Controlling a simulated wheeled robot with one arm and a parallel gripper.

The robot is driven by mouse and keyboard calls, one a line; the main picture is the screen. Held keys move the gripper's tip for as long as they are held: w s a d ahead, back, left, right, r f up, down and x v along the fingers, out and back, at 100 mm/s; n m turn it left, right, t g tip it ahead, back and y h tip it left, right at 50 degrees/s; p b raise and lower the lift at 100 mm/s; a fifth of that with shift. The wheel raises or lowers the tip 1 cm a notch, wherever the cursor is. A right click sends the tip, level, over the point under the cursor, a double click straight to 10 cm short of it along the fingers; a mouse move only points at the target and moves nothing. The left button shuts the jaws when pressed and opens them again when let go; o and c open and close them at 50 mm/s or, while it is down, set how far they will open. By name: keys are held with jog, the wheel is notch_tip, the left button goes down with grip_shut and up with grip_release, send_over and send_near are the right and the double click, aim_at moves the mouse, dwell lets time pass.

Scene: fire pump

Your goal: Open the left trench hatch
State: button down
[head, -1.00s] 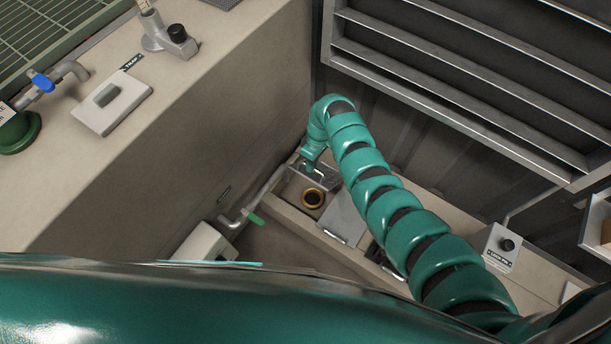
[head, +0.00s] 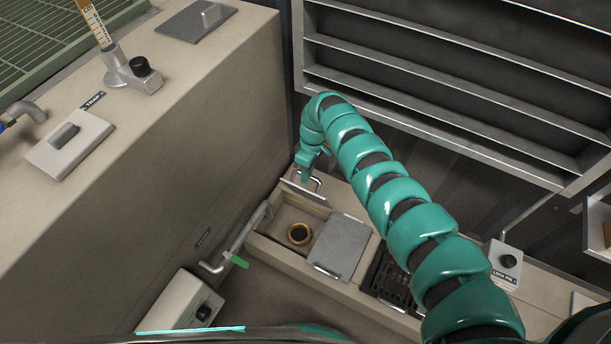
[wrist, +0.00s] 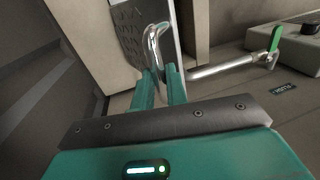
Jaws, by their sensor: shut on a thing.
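The left trench hatch (head: 303,193) is a grey plate raised at the far left end of the trench, tilted up from its opening. Its bent metal handle (wrist: 152,45) stands out from the chequered plate (wrist: 128,28) in the wrist view. My gripper (head: 312,178) is at the handle, and in the wrist view its two teal fingers (wrist: 160,82) are shut on it. The opening (head: 272,222) is uncovered and a brass ring (head: 300,233) shows inside. The hatch's hinge edge is hard to make out.
A second grey hatch (head: 340,246) lies flat beside the opening, then a black grate (head: 388,276). A pipe with a green lever (head: 238,261) runs along the wall at left. Louvred shelving (head: 450,90) stands behind my arm. A lock pin box (head: 506,252) stands at right.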

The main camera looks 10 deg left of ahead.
jog(key=shift+s+d+f, duration=0.1)
jog(key=shift+d+f, duration=0.2)
jog(key=shift+d, duration=0.05)
jog(key=c, duration=1.4)
grip_release()
jog(key=shift+a+r, duration=0.1)
jog(key=shift+a+r, duration=0.1)
jog(key=shift+r, duration=0.3)
jog(key=p+v, duration=0.2)
jog(key=v, duration=0.4)
jog(key=shift+w+r, duration=0.25)
jog(key=shift+r, duration=0.05)
